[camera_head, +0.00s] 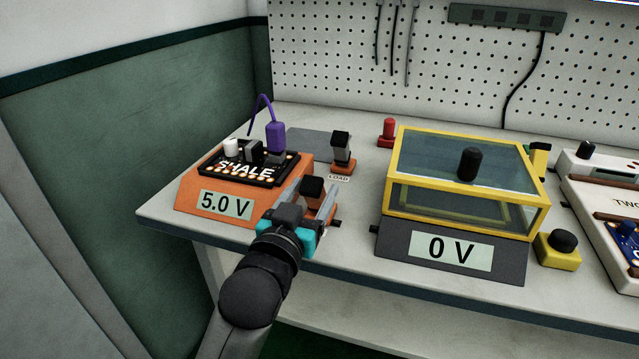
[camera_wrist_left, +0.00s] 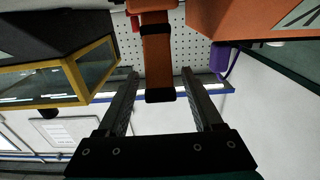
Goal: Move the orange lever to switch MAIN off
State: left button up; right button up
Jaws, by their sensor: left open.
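The orange lever with a dark end stands at the table's front edge, beside the orange 5.0 V unit (camera_head: 187,198). In the head view its dark knob (camera_head: 312,187) shows between my fingers; any MAIN label is hidden. In the left wrist view the orange lever (camera_wrist_left: 158,62) lies between the two fingers, with a visible gap on each side. My left gripper (camera_head: 311,197) is open around the lever and not closed on it; it also shows in the left wrist view (camera_wrist_left: 162,82). My right gripper is not in view.
A dark-knobbed LOAD switch (camera_head: 341,146) and a red knob (camera_head: 387,131) stand behind. The SHALE board (camera_head: 250,178) with a purple plug (camera_head: 275,138) tops the orange unit. A yellow-framed glass box (camera_head: 455,217) with a 0 V display stands right of the gripper.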

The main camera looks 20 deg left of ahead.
pick_arm(q)
jog(key=shift+w+d+b, duration=0.1)
jog(key=shift+w+b, duration=0.5)
jog(key=shift+w, duration=1.55)
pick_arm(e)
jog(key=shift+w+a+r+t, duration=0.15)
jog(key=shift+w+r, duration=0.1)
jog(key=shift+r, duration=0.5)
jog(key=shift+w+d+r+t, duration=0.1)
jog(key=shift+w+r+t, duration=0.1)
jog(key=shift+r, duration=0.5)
pick_arm(q)
grip_shut()
